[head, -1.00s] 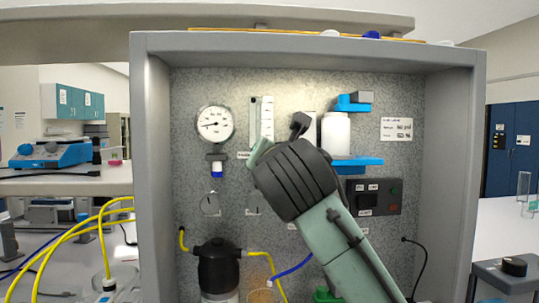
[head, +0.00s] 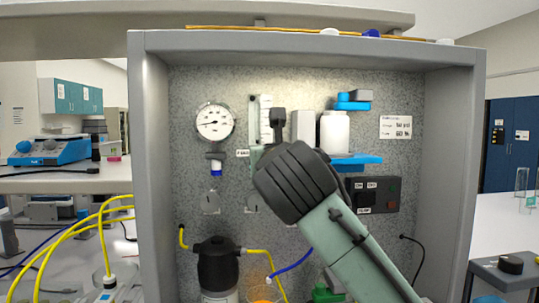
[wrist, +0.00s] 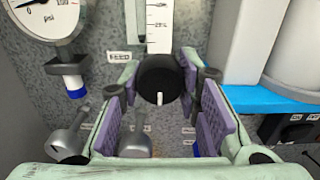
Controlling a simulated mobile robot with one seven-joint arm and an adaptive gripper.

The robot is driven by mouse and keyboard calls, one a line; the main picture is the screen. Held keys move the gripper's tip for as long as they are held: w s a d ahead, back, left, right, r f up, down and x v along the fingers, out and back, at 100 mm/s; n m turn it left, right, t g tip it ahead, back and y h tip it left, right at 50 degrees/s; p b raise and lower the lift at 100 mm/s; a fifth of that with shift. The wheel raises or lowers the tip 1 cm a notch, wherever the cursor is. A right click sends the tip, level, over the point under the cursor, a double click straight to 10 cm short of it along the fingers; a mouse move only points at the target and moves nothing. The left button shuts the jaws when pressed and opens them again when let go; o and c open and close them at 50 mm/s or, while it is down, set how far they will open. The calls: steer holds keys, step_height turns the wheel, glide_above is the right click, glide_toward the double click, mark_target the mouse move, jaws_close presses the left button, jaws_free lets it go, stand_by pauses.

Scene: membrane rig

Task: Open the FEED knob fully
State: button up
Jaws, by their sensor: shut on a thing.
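The FEED knob (wrist: 158,80) is black and round, with a white mark pointing down in the wrist view. It sits below the clear flow tube with a white scale (wrist: 160,22), right of the FEED label (wrist: 119,57). My gripper (wrist: 160,88) has its purple-padded fingers on either side of the knob and is shut on it. In the head view my gripper (head: 262,160) is at the panel below the flow tube (head: 254,112), and its body hides the knob. The FEED label (head: 243,153) shows just left of it.
A pressure gauge (head: 215,122) is on the left, above a blue-capped fitting (head: 216,165). Grey lever valves (wrist: 68,136) sit below. A white bottle (head: 335,132) on a blue bracket (head: 356,160) stands close on the right. A dark switch box (head: 373,195) is lower right.

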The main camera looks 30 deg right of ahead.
steer(key=shift+f, duration=0.2)
steer(key=shift+c, duration=0.2)
steer(key=o, duration=1.2)
steer(key=shift+r, duration=0.15)
steer(key=shift+c, duration=0.2)
steer(key=v, duration=1.2)
steer(key=shift+s, duration=0.1)
